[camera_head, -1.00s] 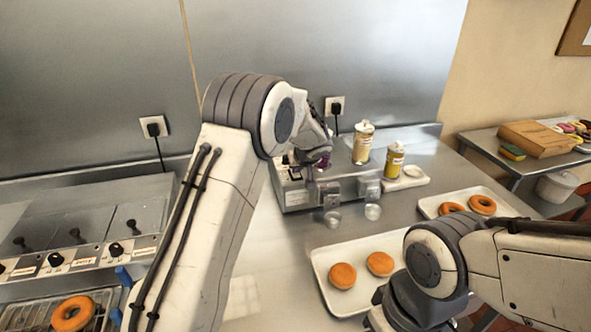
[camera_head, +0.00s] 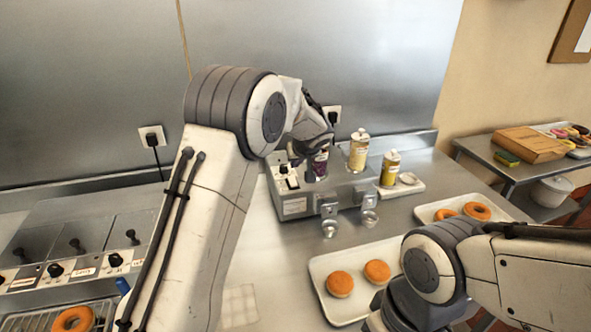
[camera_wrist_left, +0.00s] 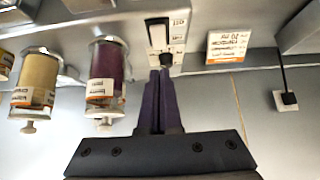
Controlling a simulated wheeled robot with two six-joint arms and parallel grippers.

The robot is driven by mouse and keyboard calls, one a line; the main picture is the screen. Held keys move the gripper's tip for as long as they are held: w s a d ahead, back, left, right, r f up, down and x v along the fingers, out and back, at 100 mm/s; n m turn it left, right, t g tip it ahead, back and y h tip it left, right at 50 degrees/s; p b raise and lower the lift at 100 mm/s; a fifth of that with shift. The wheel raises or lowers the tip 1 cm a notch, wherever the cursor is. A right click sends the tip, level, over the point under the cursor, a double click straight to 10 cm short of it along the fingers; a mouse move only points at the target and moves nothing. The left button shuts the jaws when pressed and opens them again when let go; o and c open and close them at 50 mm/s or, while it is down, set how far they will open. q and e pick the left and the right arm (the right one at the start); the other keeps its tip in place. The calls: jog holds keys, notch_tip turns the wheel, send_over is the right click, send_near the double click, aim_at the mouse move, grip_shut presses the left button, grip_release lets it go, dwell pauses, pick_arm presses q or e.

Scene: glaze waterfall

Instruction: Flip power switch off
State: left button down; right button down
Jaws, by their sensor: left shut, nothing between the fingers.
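The glaze machine (camera_head: 297,208) stands on the counter. Its white switch panel (camera_wrist_left: 178,38) has a dark switch (camera_wrist_left: 157,24) and a black knob (camera_wrist_left: 166,59); the panel is small in the head view (camera_head: 287,180). I cannot read which way the switch is set. My left gripper (camera_wrist_left: 160,75) is shut and empty, its fingertips close to the knob end of the panel; whether they touch is unclear. In the head view its fingers are mostly hidden by my wrist. A purple bottle (camera_wrist_left: 106,70) stands beside the fingers. My right gripper is out of view.
Cream (camera_head: 358,150) and yellow (camera_head: 390,169) bottles stand on the machine. A wall outlet (camera_head: 331,114) is behind it. A tray (camera_head: 322,268) with two doughnuts lies in front, another tray (camera_head: 428,212) to the right. A fryer (camera_head: 75,235) is left.

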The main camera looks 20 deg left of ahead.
pick_arm(q)
jog(key=s+d+r+b, duration=0.3)
jog(key=s+d+r, duration=0.1)
jog(key=s+r, duration=0.1)
jog(key=shift+s, duration=0.85)
jog(key=s+d+f+m+g+h, duration=0.1)
jog(key=s+d+f+m+g, duration=0.1)
jog(key=s, duration=1.1)
jog(key=s+d+f+m+g+h, duration=0.2)
jog(key=s+d+f+m, duration=0.2)
jog(key=s, duration=0.9)
jog(key=s+d+f+m+g+h, duration=0.2)
jog(key=s+m, duration=0.5)
jog(key=s, duration=0.5)
jog(key=d+f, duration=0.1)
jog(key=d, duration=0.1)
jog(key=shift+s+d+g, duration=0.4)
